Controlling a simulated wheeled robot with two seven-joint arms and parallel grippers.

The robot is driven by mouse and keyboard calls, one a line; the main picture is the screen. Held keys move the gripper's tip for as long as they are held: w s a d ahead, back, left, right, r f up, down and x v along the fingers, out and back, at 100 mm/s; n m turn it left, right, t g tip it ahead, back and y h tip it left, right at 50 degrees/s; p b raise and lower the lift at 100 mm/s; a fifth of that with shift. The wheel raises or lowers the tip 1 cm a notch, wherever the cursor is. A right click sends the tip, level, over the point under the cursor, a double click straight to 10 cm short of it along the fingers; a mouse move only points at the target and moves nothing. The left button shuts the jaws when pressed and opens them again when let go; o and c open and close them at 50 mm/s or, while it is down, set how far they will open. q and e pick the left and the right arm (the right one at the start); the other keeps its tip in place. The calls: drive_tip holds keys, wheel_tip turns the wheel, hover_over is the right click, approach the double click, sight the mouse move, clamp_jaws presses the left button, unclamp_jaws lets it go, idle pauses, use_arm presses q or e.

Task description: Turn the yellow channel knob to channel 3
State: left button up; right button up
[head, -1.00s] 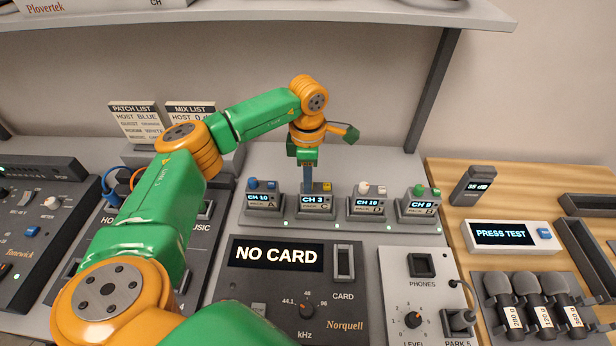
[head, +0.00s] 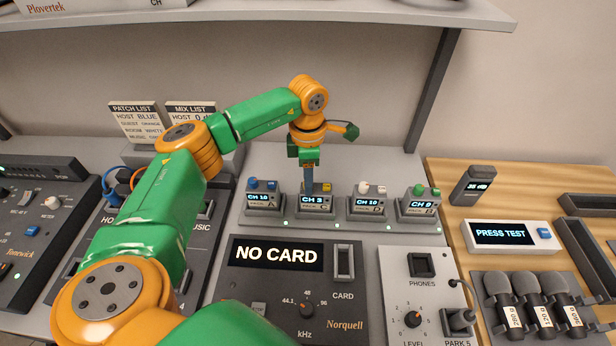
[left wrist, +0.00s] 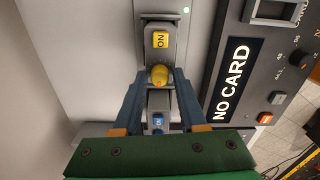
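The yellow channel knob (left wrist: 160,75) is on a grey receiver (head: 317,204), the second from the left in its row. That receiver's screen reads CH 3, and a yellow ON switch (head: 327,187) sits on it. My left gripper (head: 309,190) points straight down at this receiver. In the left wrist view, the fingers of my left gripper (left wrist: 161,72) stand on either side of the knob, with what looks like a narrow gap at each side. In the head view the fingers hide the knob. My right gripper is not in view.
Receivers with a blue knob (head: 253,183), a white knob (head: 363,187) and a green knob (head: 419,190) stand close by. A recorder (head: 290,285) reading NO CARD lies in front. A shelf (head: 300,14) hangs above.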

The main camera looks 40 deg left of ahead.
use_arm(q)
wheel_tip(320, 180, up, 7)
drive_tip(key=shift+r+b, duration=0.1)
drive_tip(key=shift+b, duration=0.6)
